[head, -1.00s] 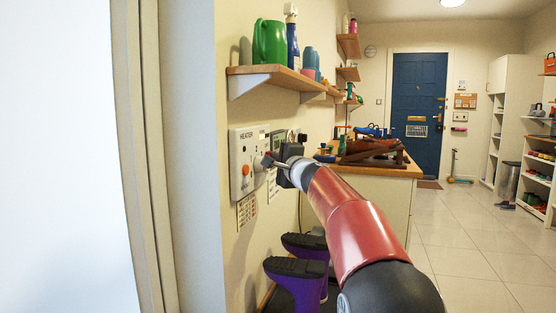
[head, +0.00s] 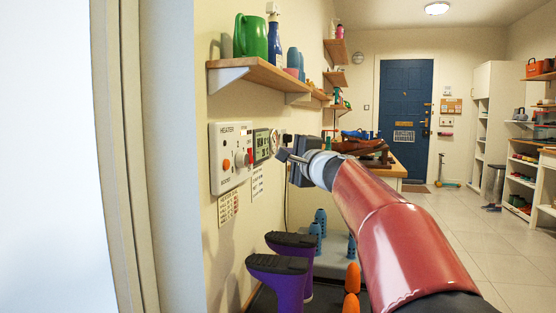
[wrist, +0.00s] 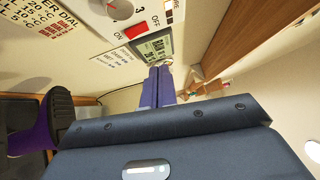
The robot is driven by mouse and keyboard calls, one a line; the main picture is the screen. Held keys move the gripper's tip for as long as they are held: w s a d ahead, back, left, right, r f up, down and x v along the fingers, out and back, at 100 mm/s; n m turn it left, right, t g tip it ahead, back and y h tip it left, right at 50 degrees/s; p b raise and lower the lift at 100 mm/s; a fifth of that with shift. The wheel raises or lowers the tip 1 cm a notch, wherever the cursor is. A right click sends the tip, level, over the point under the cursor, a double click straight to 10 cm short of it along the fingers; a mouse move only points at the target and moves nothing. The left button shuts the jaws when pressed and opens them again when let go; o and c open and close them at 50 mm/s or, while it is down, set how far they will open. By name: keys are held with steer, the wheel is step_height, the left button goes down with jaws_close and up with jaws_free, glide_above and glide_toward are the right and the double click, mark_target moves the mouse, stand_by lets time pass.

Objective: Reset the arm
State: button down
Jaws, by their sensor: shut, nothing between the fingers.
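My arm reaches forward from the lower right in the head view, and my gripper (head: 284,156) is at its far end, beside the wall. Its fingers are shut together with nothing between them, as the wrist view (wrist: 158,88) shows. The white heater panel (head: 230,170), with its dial and orange light, is on the wall to the left of the gripper. A gap shows between it and the fingertips. The panel's grey dial (wrist: 119,9) and red switch (wrist: 137,29) are at the top of the wrist view. A display unit (head: 262,145) is just left of the fingertips.
A wooden shelf (head: 262,75) with a green jug (head: 250,37) is above the panel. A counter (head: 392,170) is behind the gripper. Open tiled floor (head: 465,225) lies to the right.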

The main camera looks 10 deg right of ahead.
steer(key=shift+s+d, duration=0.2)
steer(key=shift+s, duration=0.45)
steer(key=s+a+f+n+g+p, duration=0.1)
steer(key=s+a+f+n+g, duration=0.35)
steer(key=s+f, duration=0.45)
steer(key=s+a+f+n+g, duration=0.3)
steer(key=s+a+f+n, duration=0.3)
steer(key=s, duration=0.5)
steer(key=s+d+f+n+g+h, duration=0.2)
steer(key=s+f, duration=0.7)
steer(key=s+d+f+n+g+h, duration=0.3)
steer(key=s+f, duration=0.6)
steer(key=shift+s+d+f+p, duration=0.15)
steer(key=shift+s+d+p, duration=0.1)
steer(key=shift+s+p, duration=0.1)
steer(key=shift+d+n, duration=0.1)
steer(key=shift+n, duration=0.15)
